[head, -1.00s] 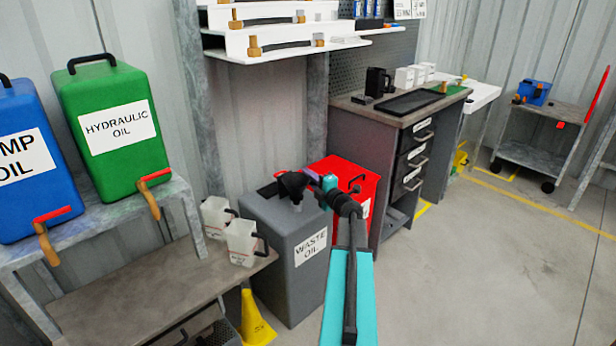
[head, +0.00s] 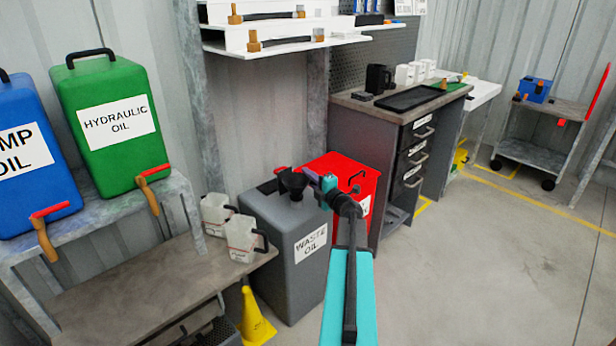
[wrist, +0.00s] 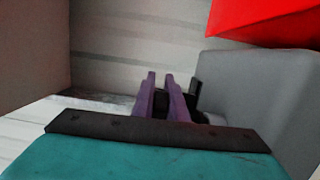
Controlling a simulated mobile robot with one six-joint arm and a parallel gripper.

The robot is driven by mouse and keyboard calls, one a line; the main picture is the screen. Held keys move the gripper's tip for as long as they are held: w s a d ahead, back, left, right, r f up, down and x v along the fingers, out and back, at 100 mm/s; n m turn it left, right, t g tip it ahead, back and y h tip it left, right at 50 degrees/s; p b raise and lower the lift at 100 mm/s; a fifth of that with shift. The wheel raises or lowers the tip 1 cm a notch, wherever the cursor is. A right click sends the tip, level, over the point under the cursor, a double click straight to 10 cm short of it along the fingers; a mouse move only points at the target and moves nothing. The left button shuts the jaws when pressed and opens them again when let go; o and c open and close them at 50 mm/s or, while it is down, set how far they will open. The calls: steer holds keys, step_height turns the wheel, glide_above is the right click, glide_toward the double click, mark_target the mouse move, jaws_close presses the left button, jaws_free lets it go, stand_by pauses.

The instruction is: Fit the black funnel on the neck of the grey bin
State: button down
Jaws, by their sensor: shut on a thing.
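The black funnel (head: 293,182) is at the top of the grey bin (head: 285,245), which is labelled WASTE OIL, in the head view. It looks roughly upright; whether its spout is in the neck or just above it cannot be told, as the neck is hidden. My gripper (head: 312,178) reaches in from the right and is shut on the funnel's side. In the wrist view the two purple fingers (wrist: 160,95) point away, with a dark part of the funnel (wrist: 194,92) at their tips and the grey bin (wrist: 265,95) to the right.
A red bin (head: 340,180) stands close behind and right of the grey bin. Two white jugs (head: 240,238) stand on a low bench at left. A workbench (head: 365,105) is behind. The floor on the right is clear.

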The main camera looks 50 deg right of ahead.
steer(key=shift+f, duration=0.45)
steer(key=c, duration=1.7)
jaws_free()
steer(key=shift+s, duration=0.1)
steer(key=v, duration=1.3)
steer(key=shift+s, duration=0.35)
